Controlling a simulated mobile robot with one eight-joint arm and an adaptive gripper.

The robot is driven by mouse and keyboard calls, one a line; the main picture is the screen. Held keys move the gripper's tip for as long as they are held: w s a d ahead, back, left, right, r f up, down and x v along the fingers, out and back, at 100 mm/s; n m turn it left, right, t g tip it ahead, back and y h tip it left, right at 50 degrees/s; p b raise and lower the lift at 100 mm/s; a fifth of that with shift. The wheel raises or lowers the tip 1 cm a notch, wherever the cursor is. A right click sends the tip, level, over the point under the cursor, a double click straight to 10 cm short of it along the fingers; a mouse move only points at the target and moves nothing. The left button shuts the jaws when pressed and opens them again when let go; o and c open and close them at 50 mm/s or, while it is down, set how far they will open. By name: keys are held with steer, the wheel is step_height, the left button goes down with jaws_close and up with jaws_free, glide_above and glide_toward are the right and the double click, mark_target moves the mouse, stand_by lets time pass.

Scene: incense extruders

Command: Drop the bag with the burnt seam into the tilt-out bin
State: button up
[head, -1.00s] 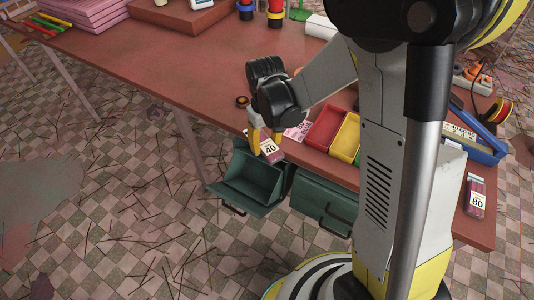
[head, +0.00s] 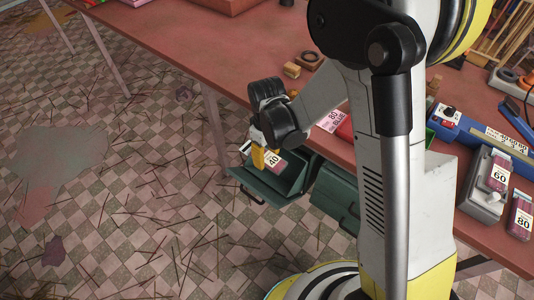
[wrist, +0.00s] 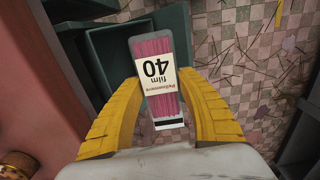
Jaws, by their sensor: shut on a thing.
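My gripper (head: 262,156) is shut on a bag of pink incense sticks (head: 274,161) labelled 40. In the wrist view the yellow fingers (wrist: 160,108) press its sides, and the bag (wrist: 156,72) has a dark band across the end nearest the gripper. The dark green tilt-out bin (head: 262,188) hangs open under the table's front edge. The bag is above the bin's opening in the head view. In the wrist view the green bin (wrist: 107,62) lies below and behind the bag, partly hidden by it.
A second green bin (head: 334,198) beside it looks closed. The red-brown table (head: 190,50) runs behind. Bags labelled 60 (head: 499,173) and 80 (head: 521,214) lie at the right, near a blue device (head: 465,130). Loose sticks litter the checkered floor (head: 120,220).

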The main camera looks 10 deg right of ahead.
steer(key=shift+f+b, duration=1.7)
steer(key=shift+f, duration=3.7)
steer(key=o, duration=1.2)
steer(key=shift+r, duration=0.1)
steer(key=shift+r+p, duration=3.1)
steer(key=shift+r, duration=1.8)
